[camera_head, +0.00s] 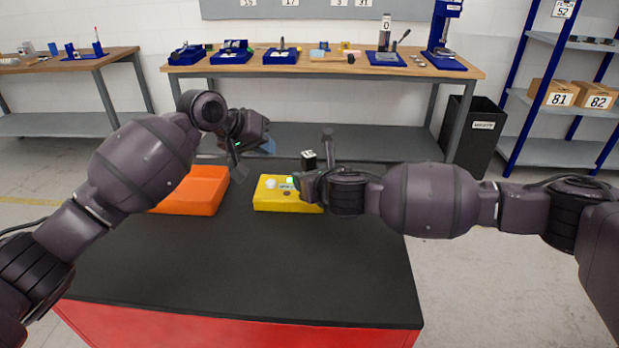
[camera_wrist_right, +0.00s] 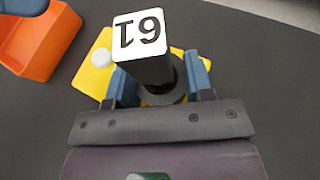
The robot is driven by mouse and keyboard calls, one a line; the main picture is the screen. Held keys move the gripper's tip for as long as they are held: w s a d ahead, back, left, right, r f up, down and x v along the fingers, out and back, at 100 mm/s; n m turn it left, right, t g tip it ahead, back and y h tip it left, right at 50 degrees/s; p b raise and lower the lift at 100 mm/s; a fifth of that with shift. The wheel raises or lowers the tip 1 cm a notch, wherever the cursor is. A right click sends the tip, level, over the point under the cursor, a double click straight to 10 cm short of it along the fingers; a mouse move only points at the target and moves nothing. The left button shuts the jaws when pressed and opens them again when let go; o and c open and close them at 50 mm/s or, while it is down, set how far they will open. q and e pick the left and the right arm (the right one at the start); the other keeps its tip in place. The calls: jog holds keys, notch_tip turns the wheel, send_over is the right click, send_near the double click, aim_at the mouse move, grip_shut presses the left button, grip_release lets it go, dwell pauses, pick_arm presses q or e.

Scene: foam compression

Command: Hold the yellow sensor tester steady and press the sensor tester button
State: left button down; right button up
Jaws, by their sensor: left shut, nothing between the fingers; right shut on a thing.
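In the right wrist view the button (camera_wrist_right: 102,57) shows left of the fingers. My right gripper (camera_wrist_right: 162,85) is shut on a black post (camera_wrist_right: 153,68) with a white numbered top, which stands on the tester. The post's top (camera_head: 309,155) rises above the gripper in the head view. My left gripper (camera_head: 238,163) is shut and empty, above and left of the tester, apart from the button.
The front of the black table (camera_head: 240,270) is clear. A wooden workbench (camera_head: 320,72) with several fixtures stands behind.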

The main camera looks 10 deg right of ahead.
jog(key=o, duration=1.3)
jog(key=shift+s, duration=0.1)
